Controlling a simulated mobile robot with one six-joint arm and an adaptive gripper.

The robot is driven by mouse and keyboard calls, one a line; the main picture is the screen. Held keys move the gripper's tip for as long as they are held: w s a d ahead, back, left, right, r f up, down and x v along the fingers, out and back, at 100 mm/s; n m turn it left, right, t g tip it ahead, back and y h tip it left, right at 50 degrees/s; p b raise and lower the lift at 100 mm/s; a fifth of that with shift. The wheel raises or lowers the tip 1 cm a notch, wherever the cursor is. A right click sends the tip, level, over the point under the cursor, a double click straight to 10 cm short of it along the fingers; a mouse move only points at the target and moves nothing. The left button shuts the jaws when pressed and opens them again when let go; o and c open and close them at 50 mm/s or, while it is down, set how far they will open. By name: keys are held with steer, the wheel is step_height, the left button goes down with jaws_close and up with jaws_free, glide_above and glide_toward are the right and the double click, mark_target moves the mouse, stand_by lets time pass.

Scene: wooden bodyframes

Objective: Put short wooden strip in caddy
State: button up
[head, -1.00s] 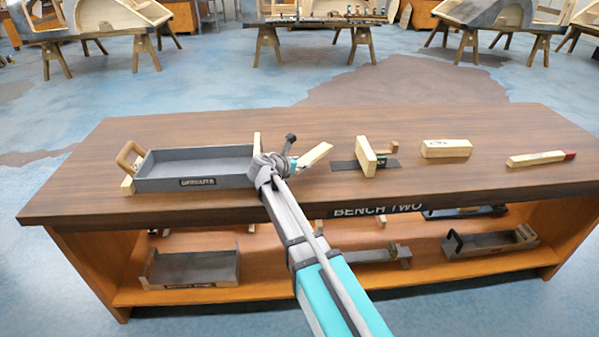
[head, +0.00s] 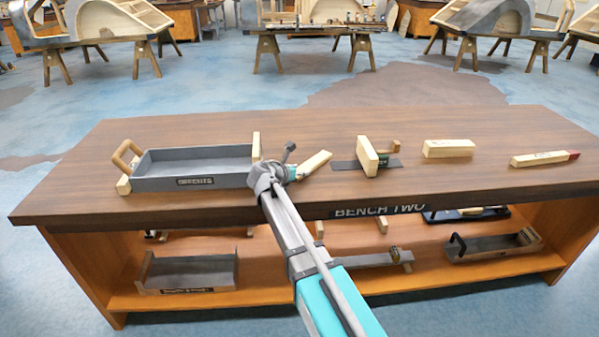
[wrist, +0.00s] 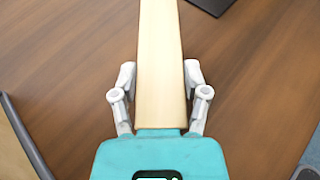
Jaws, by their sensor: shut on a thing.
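The short wooden strip (head: 315,163), pale and bare, is between the fingers of my gripper (head: 294,173). In the wrist view the strip (wrist: 160,40) runs straight out from the palm, with a finger of my gripper (wrist: 160,85) on each side. I cannot tell whether it touches the bench. The caddy, a grey open tray (head: 230,179) with a wooden handle at its left and a wooden end at its right, sits at the bench's left. My gripper is just right of the caddy. Its inside looks empty, but my arm hides its near right corner.
The bench top (head: 450,190) also bears an upright wood block (head: 366,156) with a dark flat tool, a thick block (head: 448,148) and a red-tipped strip (head: 540,160). More trays lie on the shelf (head: 230,297) below. The bench's front middle is clear.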

steer(key=shift+f, duration=0.15)
steer(key=o, duration=1.2)
steer(key=shift+r, duration=0.2)
steer(key=shift+s+a+r+p, duration=0.3)
steer(key=shift+s+a+p, duration=0.05)
steer(key=shift+s+a, duration=0.1)
steer(key=p+v, duration=0.4)
steer(key=v, duration=0.6)
steer(key=shift+s+a, duration=0.15)
steer(key=shift+s, duration=0.1)
